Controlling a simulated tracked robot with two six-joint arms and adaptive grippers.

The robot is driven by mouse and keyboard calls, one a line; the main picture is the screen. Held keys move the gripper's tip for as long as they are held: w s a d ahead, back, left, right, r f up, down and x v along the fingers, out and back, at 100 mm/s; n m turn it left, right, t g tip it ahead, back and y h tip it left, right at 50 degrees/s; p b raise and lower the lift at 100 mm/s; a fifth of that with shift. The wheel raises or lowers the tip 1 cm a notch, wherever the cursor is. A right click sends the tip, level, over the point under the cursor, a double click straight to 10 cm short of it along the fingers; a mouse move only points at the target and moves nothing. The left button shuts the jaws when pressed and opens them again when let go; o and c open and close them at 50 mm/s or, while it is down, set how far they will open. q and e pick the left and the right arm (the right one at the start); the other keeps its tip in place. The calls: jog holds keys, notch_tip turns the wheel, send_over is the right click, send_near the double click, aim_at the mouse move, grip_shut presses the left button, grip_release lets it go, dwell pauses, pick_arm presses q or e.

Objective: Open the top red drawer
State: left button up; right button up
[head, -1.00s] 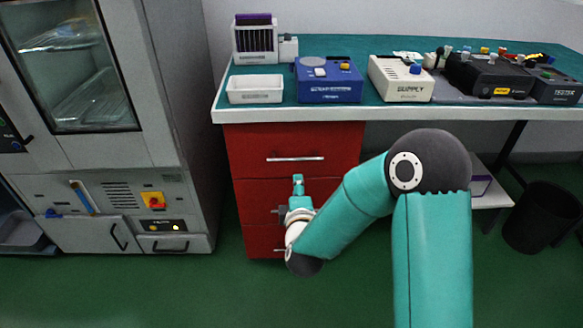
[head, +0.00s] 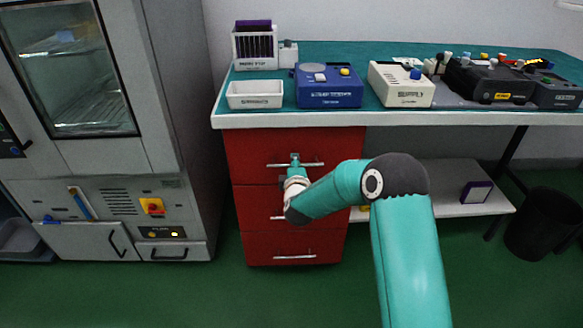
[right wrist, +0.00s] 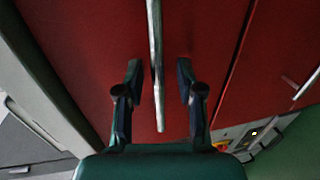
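The top red drawer (head: 250,145) is the uppermost of three in the red cabinet under the bench. Its front looks flush with the others, so it appears closed. Its silver bar handle (head: 314,164) runs level across the front. My right gripper (head: 295,158) is at the middle of this handle, partly covering it. In the right wrist view, the handle (right wrist: 155,40) runs between the two dark fingers of my right gripper (right wrist: 158,78). The fingers are open, with a gap on both sides of the bar. My left gripper is in neither view.
The lower red drawers (head: 260,250) have similar handles. A grey oven cabinet (head: 190,140) stands to the left. The bench top (head: 420,53) carries a white tray (head: 255,94) and several devices. Green floor (head: 215,290) in front of the drawers is clear except for my arm.

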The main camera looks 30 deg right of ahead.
jog(key=shift+w, duration=0.1)
grip_shut()
dwell(0.3)
